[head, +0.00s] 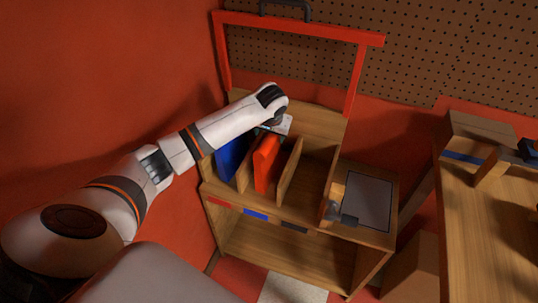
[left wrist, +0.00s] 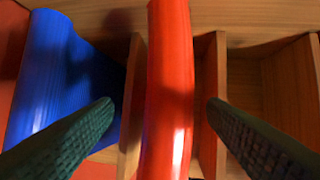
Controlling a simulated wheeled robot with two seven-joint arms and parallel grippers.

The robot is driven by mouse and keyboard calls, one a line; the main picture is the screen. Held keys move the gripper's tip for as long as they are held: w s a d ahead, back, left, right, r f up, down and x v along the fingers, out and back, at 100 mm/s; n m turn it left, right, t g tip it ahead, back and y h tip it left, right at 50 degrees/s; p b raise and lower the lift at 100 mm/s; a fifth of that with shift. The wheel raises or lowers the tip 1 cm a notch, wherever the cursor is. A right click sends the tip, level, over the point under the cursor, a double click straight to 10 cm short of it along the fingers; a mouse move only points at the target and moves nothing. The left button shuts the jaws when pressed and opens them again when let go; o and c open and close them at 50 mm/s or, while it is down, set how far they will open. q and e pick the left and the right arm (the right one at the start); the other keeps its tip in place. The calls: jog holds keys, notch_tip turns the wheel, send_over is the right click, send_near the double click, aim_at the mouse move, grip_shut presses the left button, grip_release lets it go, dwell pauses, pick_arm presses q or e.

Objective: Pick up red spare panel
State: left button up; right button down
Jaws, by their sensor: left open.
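The red spare panel (head: 265,163) stands upright in a slot of the wooden rack, between wooden dividers. In the left wrist view the red panel (left wrist: 168,70) runs top to bottom through the middle of the picture. My left gripper (left wrist: 160,110) is open, with one dark ribbed finger on each side of the panel and a visible gap to it on both sides. In the head view my left gripper (head: 275,128) is just above the panel's back end, its fingers mostly hidden. My right gripper is not in view.
A blue panel (head: 229,157) stands in the slot to the left, close to the left finger; it also shows in the left wrist view (left wrist: 62,75). Slots to the right look empty. A grey sheet (head: 368,200) lies on the rack's right side. A wooden bench (head: 480,235) stands further right.

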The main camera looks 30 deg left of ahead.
aim_at(271, 155)
pick_arm(q)
jog(key=x, duration=0.5)
jog(key=shift+d, duration=0.2)
jog(key=shift+f, duration=0.2)
grip_shut()
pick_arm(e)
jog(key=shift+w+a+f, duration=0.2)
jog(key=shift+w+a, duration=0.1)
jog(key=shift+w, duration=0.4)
